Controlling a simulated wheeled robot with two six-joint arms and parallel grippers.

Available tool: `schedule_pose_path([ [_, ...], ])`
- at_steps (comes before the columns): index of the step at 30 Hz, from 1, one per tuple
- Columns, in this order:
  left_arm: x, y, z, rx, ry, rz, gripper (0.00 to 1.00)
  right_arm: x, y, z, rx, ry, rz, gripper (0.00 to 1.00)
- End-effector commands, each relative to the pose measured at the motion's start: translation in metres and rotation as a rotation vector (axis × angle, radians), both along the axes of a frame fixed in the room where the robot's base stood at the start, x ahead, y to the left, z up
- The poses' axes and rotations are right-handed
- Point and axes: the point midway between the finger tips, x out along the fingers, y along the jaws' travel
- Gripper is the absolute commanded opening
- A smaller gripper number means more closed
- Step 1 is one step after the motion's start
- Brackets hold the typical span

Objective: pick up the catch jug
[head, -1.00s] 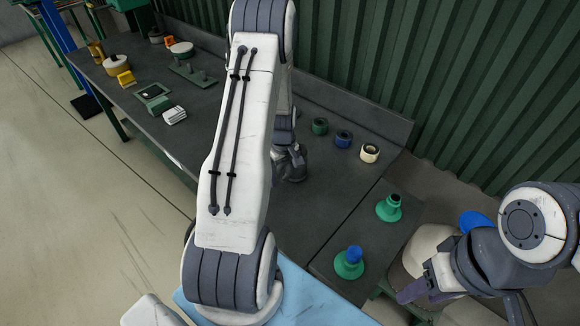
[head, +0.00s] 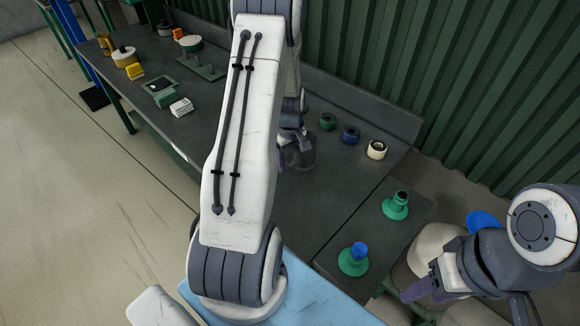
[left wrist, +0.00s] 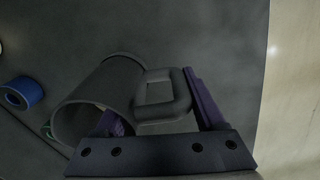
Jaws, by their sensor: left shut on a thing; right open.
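The catch jug (head: 303,152) is a smoky grey, see-through cylinder over the dark bench, partly hidden by my left arm in the head view. In the left wrist view the jug (left wrist: 98,98) shows its round mouth and a dark block-like handle (left wrist: 162,92). My left gripper (head: 290,137) is shut on the jug, with the handle between its purple fingers; one finger shows at the jug's mouth. I cannot tell whether the jug's base touches the bench. My right gripper (head: 424,286) is open and empty at the lower right, apart from the jug.
Green, blue and cream coils (head: 351,134) stand right of the jug. Two green flanged stands (head: 396,205) are nearer me, one with a blue top (head: 358,250). Several yellow, white and green items (head: 163,94) sit at the bench's far left. A green ribbed wall (head: 450,90) rises behind.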

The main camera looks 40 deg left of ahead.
Motion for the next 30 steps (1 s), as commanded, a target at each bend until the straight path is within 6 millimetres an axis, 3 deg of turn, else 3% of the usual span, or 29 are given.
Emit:
schedule_pose_path([
  [15,0.046,-0.090,0.065,0.001,-0.003,-0.004,0.00,0.000,0.000,-0.020,0.000,0.000,0.000,0.50],
  [21,0.052,-0.103,0.075,0.001,-0.001,-0.001,0.00,0.000,0.000,-0.021,0.000,0.000,0.000,0.50],
  [30,0.052,-0.105,0.076,0.001,-0.001,0.000,0.00,0.000,0.000,-0.021,0.000,0.000,0.000,0.50],
])
